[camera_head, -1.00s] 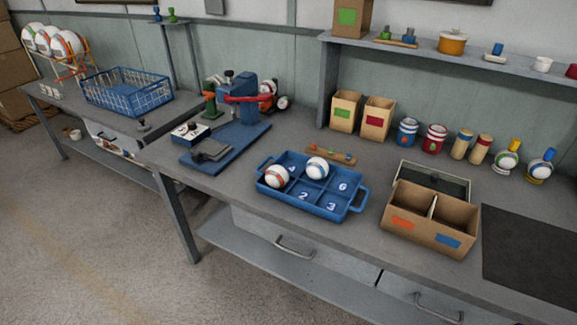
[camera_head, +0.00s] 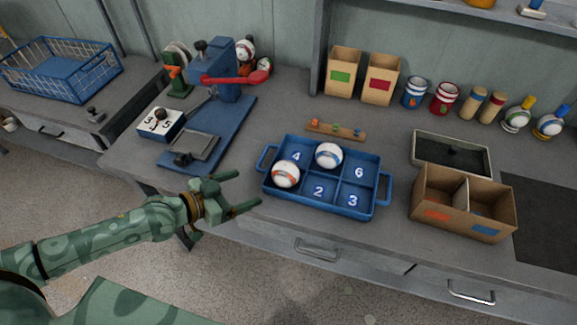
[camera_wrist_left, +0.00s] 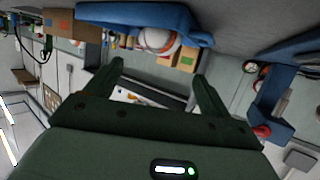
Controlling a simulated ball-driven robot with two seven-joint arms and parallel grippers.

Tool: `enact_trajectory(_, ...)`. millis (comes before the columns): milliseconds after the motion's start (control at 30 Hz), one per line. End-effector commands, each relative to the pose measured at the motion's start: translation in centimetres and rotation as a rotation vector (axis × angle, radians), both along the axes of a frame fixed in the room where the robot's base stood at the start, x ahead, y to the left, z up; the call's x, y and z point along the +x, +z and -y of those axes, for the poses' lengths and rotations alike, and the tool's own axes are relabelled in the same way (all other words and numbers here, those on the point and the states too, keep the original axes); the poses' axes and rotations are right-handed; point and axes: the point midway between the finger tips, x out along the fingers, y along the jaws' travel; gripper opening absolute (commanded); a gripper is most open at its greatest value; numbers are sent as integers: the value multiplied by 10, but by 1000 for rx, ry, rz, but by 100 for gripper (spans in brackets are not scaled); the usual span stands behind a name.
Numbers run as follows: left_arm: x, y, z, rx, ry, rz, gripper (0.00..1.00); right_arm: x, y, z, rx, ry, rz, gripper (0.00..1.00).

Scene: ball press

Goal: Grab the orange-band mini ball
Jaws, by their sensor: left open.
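The orange-band mini ball (camera_head: 286,174) is white with orange marks. It sits in the front left part of the blue compartment tray (camera_head: 345,212) in the head view. A blue-marked white ball (camera_head: 328,155) sits in the tray behind it to the right. My left gripper (camera_head: 245,190) is open and empty. Its fingers point right, just left of the tray and apart from the ball. In the left wrist view, the open fingers (camera_wrist_left: 155,80) frame bench parts, and a white ball (camera_wrist_left: 157,38) shows beyond, partly covered by a blue edge. My right gripper is not in view.
A blue press (camera_head: 225,75) with a red lever stands behind and left of the tray. A cardboard divided box (camera_head: 440,215) and an open grey box (camera_head: 450,152) stand to the right. Bare bench lies between the press base and the tray.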

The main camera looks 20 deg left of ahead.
Motion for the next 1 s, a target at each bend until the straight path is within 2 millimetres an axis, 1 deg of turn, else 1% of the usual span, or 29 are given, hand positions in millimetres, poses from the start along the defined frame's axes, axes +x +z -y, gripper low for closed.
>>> enact_trajectory(200, 41, -19, 29, -2, 0, 3, 82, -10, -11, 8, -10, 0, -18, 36)
enact_trajectory(300, 58, -27, 41, 0, 0, 2, 82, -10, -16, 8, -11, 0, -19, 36)
enact_trajectory(367, 67, -31, 47, 0, 1, 2, 82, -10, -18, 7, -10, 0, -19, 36)
enact_trajectory(600, 83, -39, 58, 1, 1, 1, 82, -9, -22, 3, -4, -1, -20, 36)
enact_trajectory(767, 104, -53, 70, 1, 1, 1, 82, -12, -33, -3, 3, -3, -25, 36)
enact_trajectory(833, 112, -55, 75, 0, 1, 2, 82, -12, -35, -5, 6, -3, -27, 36)
enact_trajectory(1000, 120, -57, 80, 4, 0, 2, 82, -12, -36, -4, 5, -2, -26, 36)
